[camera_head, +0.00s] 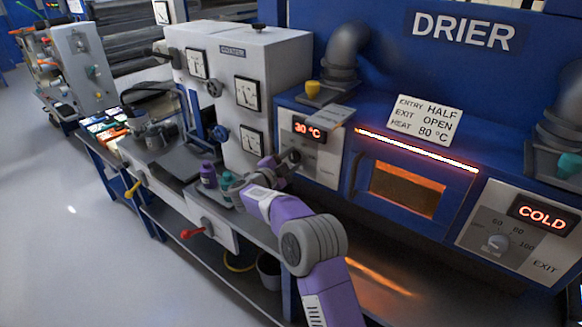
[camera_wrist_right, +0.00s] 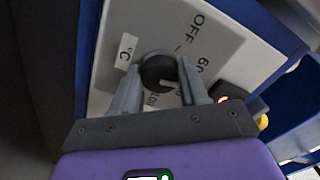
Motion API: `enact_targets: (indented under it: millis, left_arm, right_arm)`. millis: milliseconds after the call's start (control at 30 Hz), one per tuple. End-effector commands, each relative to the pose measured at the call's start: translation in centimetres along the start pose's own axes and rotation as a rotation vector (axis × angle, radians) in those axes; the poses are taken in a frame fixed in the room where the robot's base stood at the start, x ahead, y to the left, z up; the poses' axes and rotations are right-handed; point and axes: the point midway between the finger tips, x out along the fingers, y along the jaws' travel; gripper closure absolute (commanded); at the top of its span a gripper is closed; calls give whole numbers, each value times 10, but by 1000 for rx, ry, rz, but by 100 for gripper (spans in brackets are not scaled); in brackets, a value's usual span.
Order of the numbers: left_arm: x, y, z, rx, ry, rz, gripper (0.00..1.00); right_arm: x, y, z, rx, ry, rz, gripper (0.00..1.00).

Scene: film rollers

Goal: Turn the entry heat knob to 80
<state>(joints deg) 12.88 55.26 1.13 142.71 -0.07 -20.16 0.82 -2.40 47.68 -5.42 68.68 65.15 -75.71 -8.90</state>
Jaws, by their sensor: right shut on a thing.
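The entry heat knob (camera_head: 294,156) is a dark round knob on the grey entry panel (camera_head: 318,170), below a red display (camera_head: 308,130) that reads about 30 °C. My right gripper (camera_head: 281,164) reaches it from the front left. In the right wrist view its two fingers are shut on the sides of the dark knob (camera_wrist_right: 158,71). OFF and 60 show on the dial there; other marks are partly hidden by the fingers and knob. A sign (camera_head: 426,119) on the drier reads entry half, exit open, heat 80 °C. My left gripper is not in view.
The exit panel (camera_head: 470,226) at the right has its own knob (camera_head: 497,242) and a COLD display. A glowing drier window (camera_head: 404,190) lies between the panels.

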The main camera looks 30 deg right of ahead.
Motion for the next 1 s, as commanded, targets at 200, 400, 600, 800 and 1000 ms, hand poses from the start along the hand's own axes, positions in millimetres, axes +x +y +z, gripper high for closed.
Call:
enact_targets:
  millis: [200, 400, 600, 800, 1000]
  left_arm:
    - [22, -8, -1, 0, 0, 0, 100]
    - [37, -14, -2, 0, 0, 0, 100]
    - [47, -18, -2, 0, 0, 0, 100]
    - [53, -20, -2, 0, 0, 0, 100]
    - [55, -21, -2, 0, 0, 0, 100]
  right_arm:
    - [0, 3, 2, 204, 0, 1, 87]
    - [0, 2, 2, 369, 0, 1, 87]
    - [0, 2, 1, 493, 0, 1, 87]
    - [0, 1, 1, 568, 0, 1, 87]
    - [0, 0, 0, 601, 0, 1, 87]
